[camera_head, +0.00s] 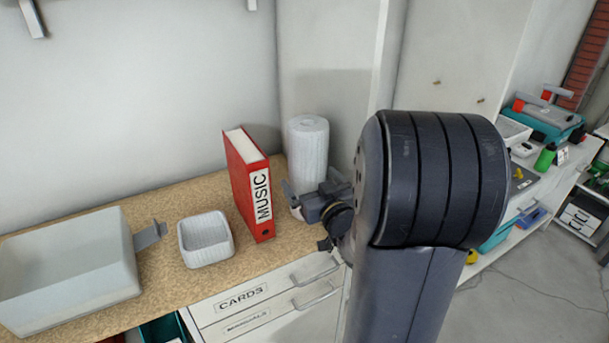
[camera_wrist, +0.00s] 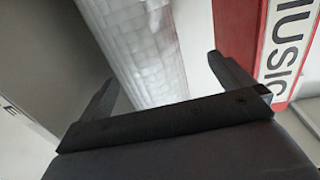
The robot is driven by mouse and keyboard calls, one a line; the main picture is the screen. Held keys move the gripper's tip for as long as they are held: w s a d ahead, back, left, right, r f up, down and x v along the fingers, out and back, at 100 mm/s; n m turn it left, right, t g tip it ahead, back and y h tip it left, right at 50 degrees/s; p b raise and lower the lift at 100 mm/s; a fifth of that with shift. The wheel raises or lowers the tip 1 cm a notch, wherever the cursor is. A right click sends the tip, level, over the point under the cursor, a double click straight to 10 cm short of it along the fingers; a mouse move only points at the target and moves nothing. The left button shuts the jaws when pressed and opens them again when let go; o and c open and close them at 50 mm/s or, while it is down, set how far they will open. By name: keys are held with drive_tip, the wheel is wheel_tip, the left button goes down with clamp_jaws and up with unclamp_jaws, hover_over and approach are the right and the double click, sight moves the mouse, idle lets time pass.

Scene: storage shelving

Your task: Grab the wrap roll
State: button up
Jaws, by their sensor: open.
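The wrap roll (camera_head: 308,148) is a white, textured cylinder standing upright on the wooden counter, in the back corner right of the red binder. In the wrist view the wrap roll (camera_wrist: 143,50) runs between the two fingers. My gripper (camera_head: 298,200) is at the roll's lower front in the head view and hides part of its base. In the wrist view my gripper (camera_wrist: 165,85) is open, with one finger on each side of the roll. Whether a finger touches the roll I cannot tell.
A red binder (camera_head: 248,188) marked MUSIC stands close left of my gripper; the binder (camera_wrist: 283,45) is beside the right finger in the wrist view. A white basket (camera_head: 206,240) and a grey box (camera_head: 68,268) sit further left on the counter (camera_head: 178,290). A wall is behind.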

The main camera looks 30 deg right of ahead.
drive_tip(key=shift+w+d+r, duration=0.1)
drive_tip(key=shift+w+d, duration=0.05)
drive_tip(key=shift+w, duration=0.05)
drive_tip(key=shift+w+d+p, duration=0.2)
drive_tip(key=shift+w+p, duration=0.65)
drive_tip(key=shift+w, duration=1.5)
drive_tip(key=c, duration=0.8)
drive_tip(key=shift+c, duration=0.3)
drive_tip(key=shift+r, duration=0.15)
